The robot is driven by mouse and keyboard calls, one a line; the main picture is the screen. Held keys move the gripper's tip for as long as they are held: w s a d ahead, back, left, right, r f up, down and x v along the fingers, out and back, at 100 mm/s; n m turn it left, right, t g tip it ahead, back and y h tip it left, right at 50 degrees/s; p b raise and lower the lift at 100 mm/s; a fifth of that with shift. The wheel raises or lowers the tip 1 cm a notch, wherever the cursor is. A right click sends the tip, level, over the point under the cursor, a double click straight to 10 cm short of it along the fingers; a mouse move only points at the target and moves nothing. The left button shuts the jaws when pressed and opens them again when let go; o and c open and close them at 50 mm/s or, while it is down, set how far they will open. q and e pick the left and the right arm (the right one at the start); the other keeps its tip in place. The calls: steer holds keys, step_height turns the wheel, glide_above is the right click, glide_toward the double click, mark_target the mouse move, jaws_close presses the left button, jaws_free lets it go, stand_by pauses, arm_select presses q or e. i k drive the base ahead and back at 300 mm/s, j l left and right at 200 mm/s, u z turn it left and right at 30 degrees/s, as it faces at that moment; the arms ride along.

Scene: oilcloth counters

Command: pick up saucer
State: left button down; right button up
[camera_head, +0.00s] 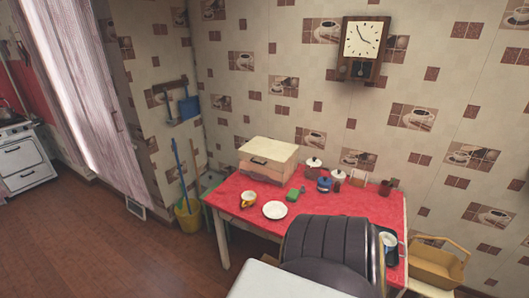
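A white saucer (275,210) lies flat and empty on a table with a red oilcloth (235,213), close to its front left edge. Neither of my grippers shows in the head view, so nothing is seen touching the saucer.
A wooden box (268,160) stands at the back left of the table, several small pots along the back. A mug (388,240) stands at the right. A large dark ribbed shape hides the front right. A basket (437,267) is right of the table. Floor is clear at left.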

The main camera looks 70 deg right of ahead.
mark_target(273, 209)
steer(key=i+z, duration=0.25)
steer(key=i, duration=1.05)
steer(key=i+z, duration=0.15)
steer(key=i, duration=0.2)
steer(key=i+j+z, duration=0.15)
steer(key=i, duration=0.25)
steer(key=i+z, duration=0.2)
steer(key=z, duration=0.2)
steer(key=i+j+z, duration=0.15)
steer(key=z, duration=0.25)
steer(key=i+z, duration=0.1)
steer(key=z, duration=0.3)
steer(key=i+z, duration=0.1)
steer(key=z, duration=0.3)
steer(key=i+j+z, duration=0.1)
steer(key=z, duration=0.3)
steer(key=i+j+z, duration=0.1)
steer(key=z, duration=0.3)
steer(key=i+z, duration=0.1)
steer(key=z, duration=0.3)
steer(key=j+z, duration=0.15)
steer(key=z, duration=0.3)
steer(key=i+j+z, duration=0.1)
steer(key=z, duration=0.3)
steer(key=j+z, duration=0.2)
steer(key=z, duration=0.2)
